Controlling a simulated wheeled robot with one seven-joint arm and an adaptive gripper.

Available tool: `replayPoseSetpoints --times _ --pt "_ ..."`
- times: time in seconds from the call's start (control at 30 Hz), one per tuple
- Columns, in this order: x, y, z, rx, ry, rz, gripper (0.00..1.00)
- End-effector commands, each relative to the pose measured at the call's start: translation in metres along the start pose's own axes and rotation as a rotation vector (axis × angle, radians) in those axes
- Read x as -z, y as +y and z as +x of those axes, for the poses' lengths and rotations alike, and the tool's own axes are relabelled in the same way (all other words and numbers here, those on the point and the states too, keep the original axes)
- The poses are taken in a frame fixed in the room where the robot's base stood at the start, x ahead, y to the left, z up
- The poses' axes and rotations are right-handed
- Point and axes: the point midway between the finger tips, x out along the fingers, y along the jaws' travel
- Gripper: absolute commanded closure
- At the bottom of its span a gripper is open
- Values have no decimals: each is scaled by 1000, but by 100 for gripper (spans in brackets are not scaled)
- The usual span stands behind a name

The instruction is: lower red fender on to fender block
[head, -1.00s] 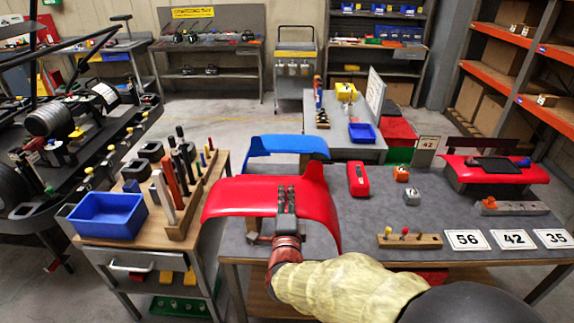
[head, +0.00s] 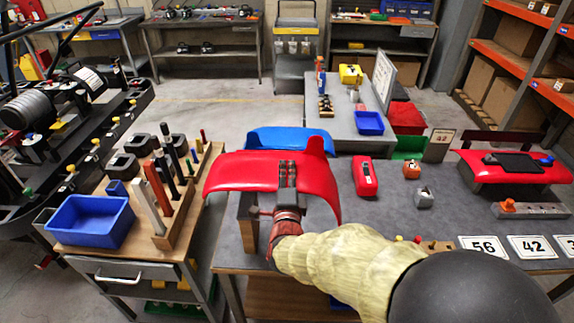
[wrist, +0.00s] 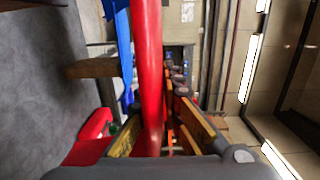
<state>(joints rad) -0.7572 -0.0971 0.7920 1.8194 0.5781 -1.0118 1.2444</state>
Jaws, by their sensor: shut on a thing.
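The red fender (head: 240,172) is a curved, glossy panel in the middle of the head view. My gripper (head: 287,172) is shut on it near its middle, and its dark fingers show against the panel. In the wrist view the fender (wrist: 148,75) runs edge-on between the fingers.
A blue fender (head: 285,138) is just behind the red one. A red case (head: 364,177) and small blocks lie to the right. Number cards (head: 484,247) lie at the table's front. A trolley with a blue bin (head: 90,222) and upright tools stands on the left.

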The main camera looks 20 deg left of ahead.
Motion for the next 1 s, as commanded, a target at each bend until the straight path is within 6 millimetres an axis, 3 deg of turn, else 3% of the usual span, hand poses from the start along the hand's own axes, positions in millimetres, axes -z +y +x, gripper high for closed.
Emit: replayPoseSetpoints --times 0.6,1.0 --pt "-1 0 -2 4 -1 2 100" --pt "0 22 -2 4 -1 1 100"
